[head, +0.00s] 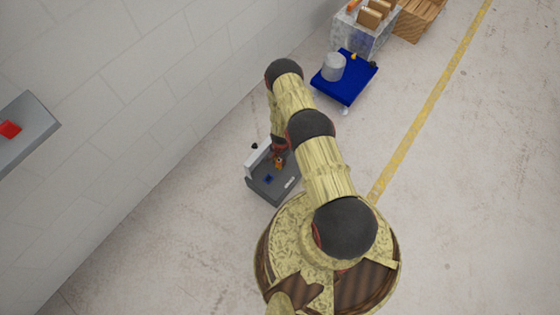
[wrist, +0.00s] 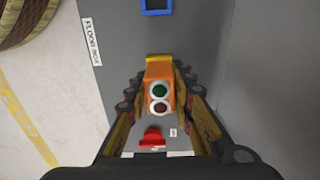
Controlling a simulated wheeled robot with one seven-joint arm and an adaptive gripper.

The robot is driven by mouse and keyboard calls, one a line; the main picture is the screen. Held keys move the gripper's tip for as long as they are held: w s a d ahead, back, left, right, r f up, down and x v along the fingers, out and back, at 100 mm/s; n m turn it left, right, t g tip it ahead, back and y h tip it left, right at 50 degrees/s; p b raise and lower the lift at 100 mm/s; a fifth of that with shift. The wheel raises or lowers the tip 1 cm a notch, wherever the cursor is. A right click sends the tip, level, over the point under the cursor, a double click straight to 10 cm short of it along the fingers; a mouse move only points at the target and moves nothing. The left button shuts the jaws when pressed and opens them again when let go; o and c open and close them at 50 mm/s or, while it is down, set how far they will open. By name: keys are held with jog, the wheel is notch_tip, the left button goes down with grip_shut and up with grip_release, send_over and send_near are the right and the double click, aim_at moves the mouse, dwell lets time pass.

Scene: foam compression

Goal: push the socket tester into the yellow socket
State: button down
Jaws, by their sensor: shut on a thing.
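The socket tester (wrist: 159,88) is an orange block with a green and a dark red round lamp on its top. My gripper (wrist: 160,92) is shut on it, with one finger on each side. A strip of the yellow socket (wrist: 160,58) shows at the tester's far edge; the rest is hidden beneath the tester. I cannot tell whether the tester touches the socket or how deep it sits. In the head view the orange tester (head: 280,163) shows small below my gripper (head: 279,152), over the grey floor box (head: 288,194).
A blue square socket (wrist: 157,6) lies beyond the tester, and a red part (wrist: 152,137) lies on the near side. A grey wall (wrist: 270,70) rises at right. A blue cart (head: 345,88) with a grey cylinder stands farther off. Open floor lies right of the yellow line (head: 430,105).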

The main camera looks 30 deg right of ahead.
aim_at(280, 159)
jog(key=shift+f, duration=0.35)
jog(key=c, duration=1.5)
grip_release()
jog(key=shift+c, duration=0.2)
jog(key=shift+o, duration=0.4)
jog(key=shift+r, duration=0.2)
jog(key=shift+r+p, duration=2.2)
jog(key=shift+r, duration=0.65)
notch_tip(280, 159, up, 12)
jog(key=shift+s+a, duration=0.1)
